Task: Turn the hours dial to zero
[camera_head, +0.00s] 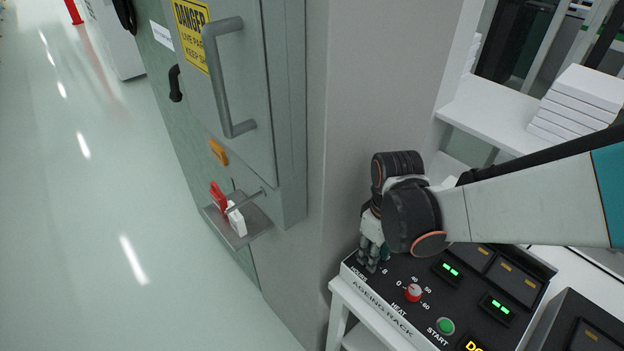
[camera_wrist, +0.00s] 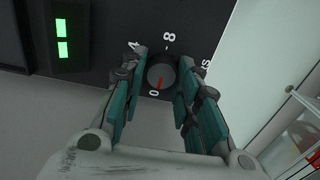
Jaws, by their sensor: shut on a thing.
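The hours dial (camera_wrist: 162,72) is a dark round knob on the black panel in the wrist view. Its red pointer line points down and slightly left, at or very near the printed 0. The marks 4 and 8 are printed above it. My gripper (camera_wrist: 160,80) has one finger on each side of the dial and is shut on it. In the head view my gripper (camera_head: 373,260) reaches down to the panel's back left corner, by the HOURS label, and hides the dial there.
A grey wall column stands just left of my gripper. Shelves with white boxes (camera_head: 580,100) are behind.

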